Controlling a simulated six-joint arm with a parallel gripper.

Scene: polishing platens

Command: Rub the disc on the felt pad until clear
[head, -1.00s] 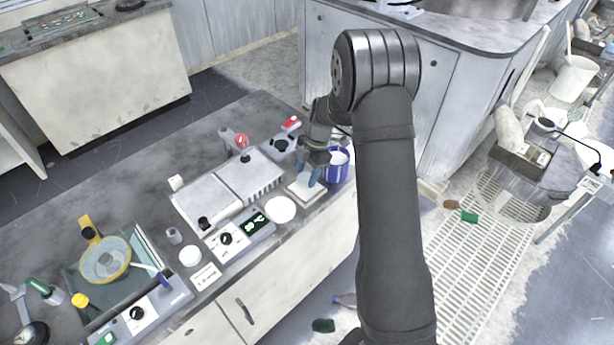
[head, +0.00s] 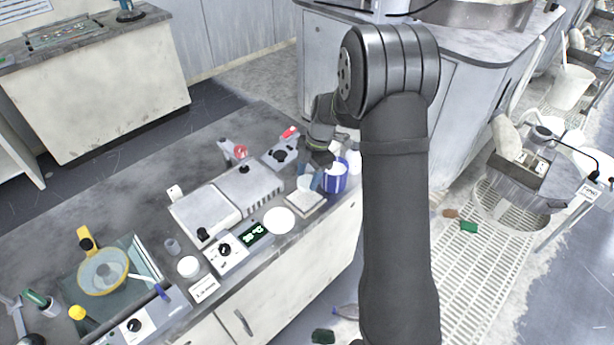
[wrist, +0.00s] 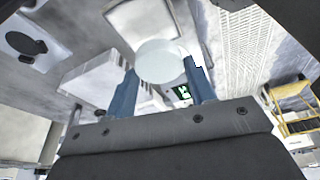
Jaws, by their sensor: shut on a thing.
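My gripper (wrist: 158,82) has blue fingers shut on a pale round disc (wrist: 160,60), which fills the gap between the fingertips in the wrist view. In the head view the gripper (head: 317,181) is at the right end of the bench, and the disc (head: 304,183) shows as a pale patch beside the fingers. The felt pad (head: 306,205) looks like a small pale square plate just below them. I cannot tell whether the disc touches the pad. The disc's underside is hidden.
A blue-banded can (head: 336,180) stands close right of the gripper. A white round dish (head: 279,221) lies left of the pad. The bench's front edge is close.

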